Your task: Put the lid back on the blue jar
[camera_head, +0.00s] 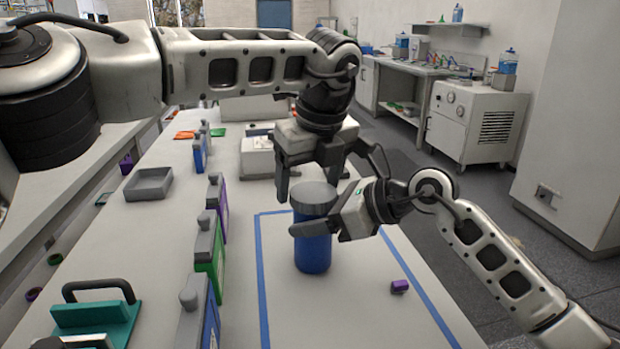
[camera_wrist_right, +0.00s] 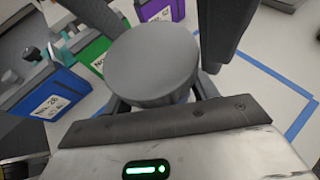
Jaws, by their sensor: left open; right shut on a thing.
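The blue jar (camera_head: 313,245) stands upright on the table inside a blue tape outline. The grey round lid (camera_head: 314,194) sits on top of the jar; its flat top fills the middle of the right wrist view (camera_wrist_right: 152,62). I cannot tell whether it is fully seated. My right gripper (camera_head: 312,225) reaches in from the right and is shut on the jar's upper body, just below the lid. My left gripper (camera_head: 310,180) points down over the lid, open, with its fingers at either side. Its fingers also flank the lid in the right wrist view.
A row of upright labelled cases, including a green one (camera_head: 212,255), stands left of the jar. A grey tray (camera_head: 148,184) and a teal handled object (camera_head: 95,318) lie further left. A small purple block (camera_head: 400,286) lies to the right. The table in front is clear.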

